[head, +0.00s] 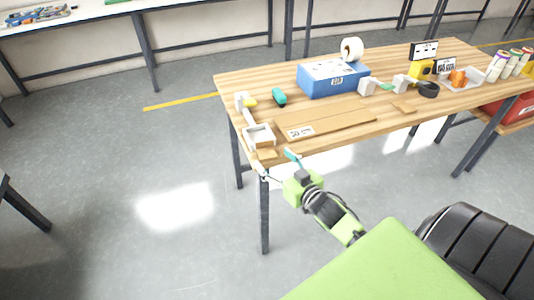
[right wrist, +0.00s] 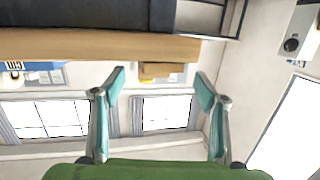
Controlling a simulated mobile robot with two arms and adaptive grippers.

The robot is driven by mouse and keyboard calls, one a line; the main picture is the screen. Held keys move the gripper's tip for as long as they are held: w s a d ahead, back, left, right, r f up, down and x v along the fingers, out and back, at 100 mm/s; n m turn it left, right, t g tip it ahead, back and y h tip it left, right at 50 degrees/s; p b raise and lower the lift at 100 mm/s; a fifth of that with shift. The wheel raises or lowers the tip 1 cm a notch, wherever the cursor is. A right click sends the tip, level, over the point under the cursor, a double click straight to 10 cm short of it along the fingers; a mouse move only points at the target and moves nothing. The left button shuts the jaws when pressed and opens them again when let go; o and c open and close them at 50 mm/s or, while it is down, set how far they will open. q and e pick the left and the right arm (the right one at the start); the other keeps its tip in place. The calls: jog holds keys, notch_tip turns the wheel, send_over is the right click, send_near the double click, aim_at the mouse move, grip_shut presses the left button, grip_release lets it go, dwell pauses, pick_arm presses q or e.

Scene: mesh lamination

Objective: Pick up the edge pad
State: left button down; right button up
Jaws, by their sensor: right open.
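A small brown cardboard piece (head: 266,154), which looks like the edge pad, sits at the near left corner of the wooden table (head: 360,126). My right gripper (head: 277,165) is just off that corner, with its fingers spread and pointing toward the table. In the right wrist view, the open teal fingers (right wrist: 160,84) stand apart with nothing held between them. A brown piece (right wrist: 160,70) shows beyond the gap, beside the table edge (right wrist: 90,47). It appears clear of both fingers. My left gripper is out of view.
A white box (head: 259,134) stands beside the pad, and a long flat cardboard piece (head: 335,122) lies to its right. A blue box (head: 333,82) stands behind. Another small brown piece (head: 404,107) lies farther right. Floor left of the table is clear.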

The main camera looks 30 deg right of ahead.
aim_at(267, 154)
jog(key=shift+w+f, duration=0.15)
jog(key=shift+w, duration=0.55)
jog(key=shift+w+f, duration=0.1)
jog(key=shift+w, duration=0.55)
jog(key=c, duration=1.1)
jog(key=shift+o, duration=0.2)
jog(key=shift+r, duration=0.1)
